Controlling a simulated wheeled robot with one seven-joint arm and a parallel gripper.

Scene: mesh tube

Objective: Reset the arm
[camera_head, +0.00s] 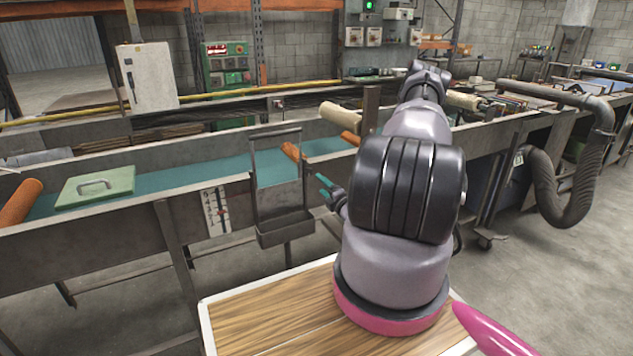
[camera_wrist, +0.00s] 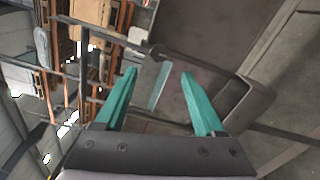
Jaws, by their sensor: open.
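My arm rises from a wood-topped base in the head view and folds away toward the conveyor. My gripper (camera_head: 323,184) shows as small teal fingers left of the arm, close to a grey metal rack with a tray (camera_head: 285,230). In the wrist view my gripper (camera_wrist: 158,75) has its two teal fingers spread apart with nothing held between them. The rack's tray (camera_wrist: 250,105) appears beyond and to the right of the fingers. I cannot tell whether the fingers touch the rack.
A long conveyor trough (camera_head: 230,168) with a teal belt runs across behind the rack. A green lid with a handle (camera_head: 95,187) and orange rollers (camera_head: 20,202) lie along it. A grey hose (camera_head: 570,200) hangs at right. Open floor (camera_head: 560,290) lies at lower right.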

